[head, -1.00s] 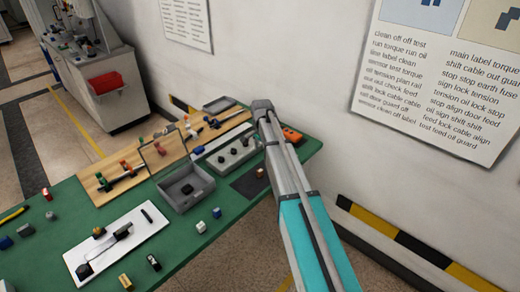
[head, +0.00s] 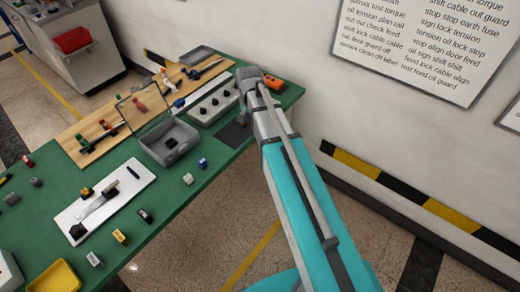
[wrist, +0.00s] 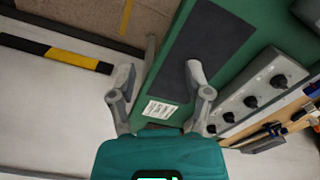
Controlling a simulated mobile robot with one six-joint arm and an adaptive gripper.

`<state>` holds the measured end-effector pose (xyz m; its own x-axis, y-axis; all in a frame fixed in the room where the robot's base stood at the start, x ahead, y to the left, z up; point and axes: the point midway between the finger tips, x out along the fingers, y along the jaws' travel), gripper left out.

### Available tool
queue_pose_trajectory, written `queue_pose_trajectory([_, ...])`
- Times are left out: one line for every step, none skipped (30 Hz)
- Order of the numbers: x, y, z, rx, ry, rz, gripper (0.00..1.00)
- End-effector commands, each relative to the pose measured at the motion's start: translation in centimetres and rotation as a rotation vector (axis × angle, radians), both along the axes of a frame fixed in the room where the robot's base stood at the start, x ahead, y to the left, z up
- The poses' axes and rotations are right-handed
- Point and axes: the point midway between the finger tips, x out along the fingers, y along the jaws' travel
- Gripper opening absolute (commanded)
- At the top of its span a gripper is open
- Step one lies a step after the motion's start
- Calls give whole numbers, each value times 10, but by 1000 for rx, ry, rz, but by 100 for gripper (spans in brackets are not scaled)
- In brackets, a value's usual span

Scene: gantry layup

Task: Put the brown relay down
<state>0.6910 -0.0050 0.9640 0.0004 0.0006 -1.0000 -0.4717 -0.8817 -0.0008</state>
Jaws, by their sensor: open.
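My gripper (wrist: 160,75) is open in the wrist view, with nothing visible between its fingers. Below it lie the green bench top and a white printed label (wrist: 161,110). The dark mat (wrist: 208,48) is beside the right finger, and its visible surface is bare. The mat also shows in the head view (head: 232,136), partly behind my arm. I cannot make out the brown relay for certain in either current view. In the head view my arm covers the bench around my gripper.
A grey bin (head: 168,152) with a dark piece inside stands left of the mat. A grey box with black knobs (head: 213,104) is behind the mat, and an orange item (head: 272,82) is near the wall.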

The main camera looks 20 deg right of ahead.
Motion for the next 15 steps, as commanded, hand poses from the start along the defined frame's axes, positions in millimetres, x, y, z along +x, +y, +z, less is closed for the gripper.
queue_pose_trajectory([-33, 1, 0, 0, 0, 61, 64])
queue_pose_trajectory([-45, 1, 0, -1, 0, 100, 64])
queue_pose_trajectory([-61, 2, 0, -1, 0, 151, 64])
queue_pose_trajectory([-73, 2, 0, -1, 0, 188, 64])
queue_pose_trajectory([-84, 3, 0, -1, 0, 225, 64])
queue_pose_trajectory([-97, 3, 0, -1, 0, 271, 64])
queue_pose_trajectory([-106, 4, 0, -1, 0, 303, 64])
queue_pose_trajectory([-115, 4, 0, -2, 1, 333, 64])
queue_pose_trajectory([-125, 4, 0, -2, 1, 368, 64])
queue_pose_trajectory([-131, 4, 0, -2, 1, 393, 64])
queue_pose_trajectory([-137, 4, 0, -2, 1, 415, 64])
queue_pose_trajectory([-143, 5, 0, -2, 1, 438, 64])
queue_pose_trajectory([-147, 5, 0, -2, 1, 453, 64])
queue_pose_trajectory([-149, 5, 0, -2, 1, 465, 64])
queue_pose_trajectory([-152, 5, 0, -2, 1, 479, 64])
